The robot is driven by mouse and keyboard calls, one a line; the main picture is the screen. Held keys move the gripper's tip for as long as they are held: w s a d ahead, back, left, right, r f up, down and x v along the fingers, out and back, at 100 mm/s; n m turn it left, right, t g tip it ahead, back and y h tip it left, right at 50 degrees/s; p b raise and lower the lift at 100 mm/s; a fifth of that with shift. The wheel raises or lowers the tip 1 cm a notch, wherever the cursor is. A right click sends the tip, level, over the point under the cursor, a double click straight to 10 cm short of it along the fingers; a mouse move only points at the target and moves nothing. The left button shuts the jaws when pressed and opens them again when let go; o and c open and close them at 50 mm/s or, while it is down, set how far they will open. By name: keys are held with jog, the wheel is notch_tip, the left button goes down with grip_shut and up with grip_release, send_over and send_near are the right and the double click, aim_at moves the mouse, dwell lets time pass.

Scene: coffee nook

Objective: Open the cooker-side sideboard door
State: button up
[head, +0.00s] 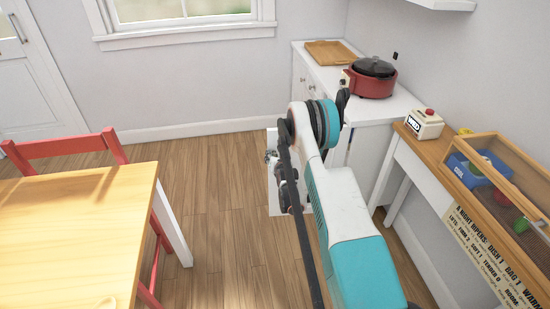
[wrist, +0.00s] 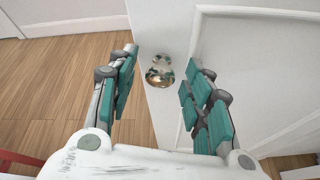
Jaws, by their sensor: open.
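The white sideboard (head: 377,108) stands against the right wall with the red cooker (head: 372,79) on top. A white door panel (head: 274,200) shows behind my gripper, standing out over the floor from the sideboard front, so the door looks swung open; my arm hides its hinge side. In the wrist view the door (wrist: 250,60) fills the right side, with a shiny round knob (wrist: 160,77) near its left edge. My gripper (wrist: 157,95) is open, its fingers on either side of the knob in the picture. I cannot tell whether they touch it. The gripper (head: 283,178) is partly hidden in the head view.
A wooden table (head: 75,235) with a red chair (head: 65,150) stands at left. A side table (head: 405,150) at right holds a cream timer-like box (head: 424,124) and a wooden case (head: 510,170). A cutting board (head: 332,53) lies on the sideboard. The floor between is clear.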

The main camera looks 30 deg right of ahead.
aim_at(273, 136)
notch_tip(273, 136, up, 10)
dwell(0.6)
dwell(0.4)
